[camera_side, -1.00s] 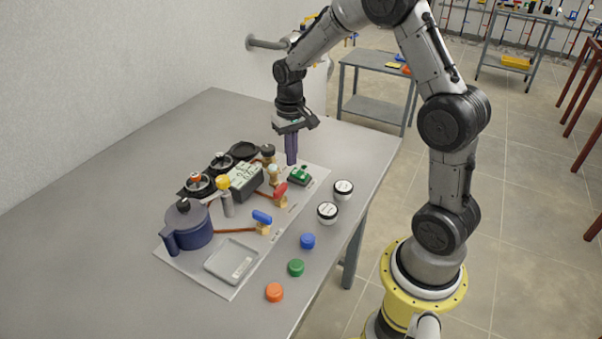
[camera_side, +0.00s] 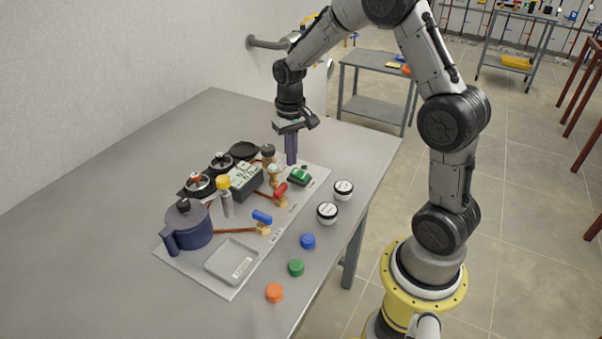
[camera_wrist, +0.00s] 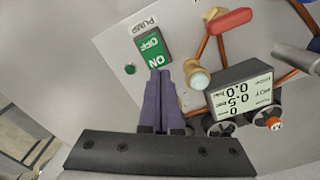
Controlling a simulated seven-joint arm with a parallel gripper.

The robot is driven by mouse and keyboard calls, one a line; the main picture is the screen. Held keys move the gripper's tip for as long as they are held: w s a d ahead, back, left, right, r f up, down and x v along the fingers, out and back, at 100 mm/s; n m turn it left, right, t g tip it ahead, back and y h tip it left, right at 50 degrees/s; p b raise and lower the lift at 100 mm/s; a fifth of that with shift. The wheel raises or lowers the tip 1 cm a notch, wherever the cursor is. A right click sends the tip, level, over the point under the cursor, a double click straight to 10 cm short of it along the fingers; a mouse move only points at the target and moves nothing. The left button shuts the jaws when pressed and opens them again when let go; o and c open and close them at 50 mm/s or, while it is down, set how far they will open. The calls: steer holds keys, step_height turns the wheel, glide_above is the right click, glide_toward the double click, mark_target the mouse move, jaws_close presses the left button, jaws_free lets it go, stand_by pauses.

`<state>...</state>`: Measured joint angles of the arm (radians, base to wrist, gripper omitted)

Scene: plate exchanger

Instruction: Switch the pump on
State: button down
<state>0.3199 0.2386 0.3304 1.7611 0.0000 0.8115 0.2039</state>
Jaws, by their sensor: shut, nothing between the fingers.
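The pump switch (camera_wrist: 153,49) is a green rocker marked ON and OFF, with the word PUMP printed beside it in the wrist view. In the side view the switch (camera_side: 299,176) sits at the far right of the grey panel. My gripper (camera_wrist: 160,76) is shut and empty. In the wrist view its purple fingertips appear right at the ON end of the rocker; I cannot tell whether they touch. In the side view the gripper (camera_side: 291,162) points straight down just left of the switch.
A display box (camera_wrist: 243,95) with small readings stands near the fingers, beside a wooden-based knob (camera_wrist: 197,76) and a red valve handle (camera_wrist: 228,20). The table's back left is clear.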

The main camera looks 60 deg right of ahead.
mark_target(292, 172)
steer(key=shift+f, duration=1.05)
stand_by(0.6)
steer(key=shift+r, duration=3.55)
